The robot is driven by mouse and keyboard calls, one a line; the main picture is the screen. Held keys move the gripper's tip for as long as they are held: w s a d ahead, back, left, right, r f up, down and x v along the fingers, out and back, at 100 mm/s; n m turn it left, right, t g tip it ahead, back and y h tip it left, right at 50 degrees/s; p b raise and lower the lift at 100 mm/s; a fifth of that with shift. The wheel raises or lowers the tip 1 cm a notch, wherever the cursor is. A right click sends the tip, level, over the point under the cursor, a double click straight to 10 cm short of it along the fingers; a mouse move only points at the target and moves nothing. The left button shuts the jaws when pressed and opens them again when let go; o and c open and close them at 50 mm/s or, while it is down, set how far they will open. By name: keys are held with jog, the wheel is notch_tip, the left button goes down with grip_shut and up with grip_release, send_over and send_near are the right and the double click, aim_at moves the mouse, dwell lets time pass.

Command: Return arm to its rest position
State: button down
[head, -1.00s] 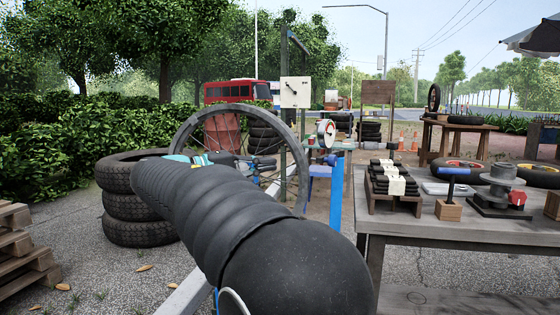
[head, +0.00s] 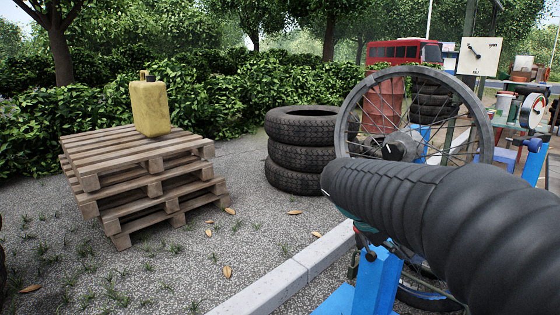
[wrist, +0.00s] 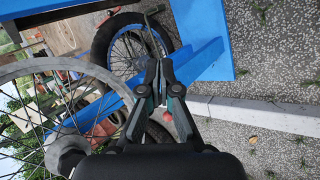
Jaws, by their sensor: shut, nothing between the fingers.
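My gripper (wrist: 160,70) shows in the wrist view with its two dark fingers together and nothing between them. It points towards a small wheel with a blue rim (wrist: 132,50) and blue stand parts, apart from them as far as I can tell. In the head view my arm, in a black ribbed sleeve, reaches in from the right edge towards the middle. The arm's far end appears in front of the large spoked wheel (head: 357,105) and above a blue stand (head: 375,283).
A tyre stack (head: 297,180) stands left of the arm. Wooden pallets (head: 140,160) carry a yellow canister (head: 151,108). A pale kerb (head: 295,277) crosses the gravel. A white box (head: 480,57) and a bench with a dial gauge (head: 531,110) are at right. Gravel at left is mostly open.

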jog(key=s+a+m+t+y+p, duration=0.1)
jog(key=s+a+m+y+p, duration=0.1)
jog(key=s, duration=0.7)
jog(key=s+a+m+t+y+p, duration=0.2)
jog(key=s+a+y, duration=0.3)
jog(key=s, duration=0.4)
jog(key=shift+s+a+y+p, duration=0.3)
jog(key=shift+a+p, duration=0.5)
jog(key=c, duration=1.9)
grip_release()
